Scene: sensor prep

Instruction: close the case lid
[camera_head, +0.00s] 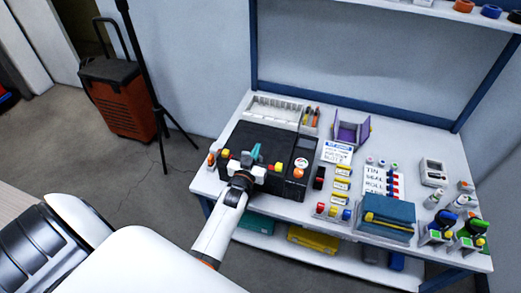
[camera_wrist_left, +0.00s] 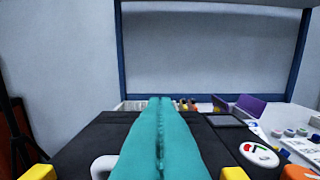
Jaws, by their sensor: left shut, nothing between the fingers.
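The black case (camera_head: 262,137) lies on the white workbench, its dark top looking flat. I cannot tell whether a gap remains under the lid. It fills the lower part of the left wrist view (camera_wrist_left: 85,140). Yellow latches (camera_head: 225,154) show along its near side. My left gripper (camera_head: 256,153) is over the case's near side. Its teal fingers (camera_wrist_left: 160,140) are pressed together with a seam between them and nothing held. I cannot tell whether they touch the case. A white loop, perhaps the handle (camera_wrist_left: 102,166), is partly hidden by the fingers. My right gripper is not in view.
A white tray (camera_head: 274,109) stands behind the case. A dark unit with an orange knob (camera_head: 299,173) is at its right. Farther right are a purple holder (camera_head: 351,135), yellow-labelled items and a blue box (camera_head: 388,217). The floor at left holds an orange trolley case (camera_head: 123,100).

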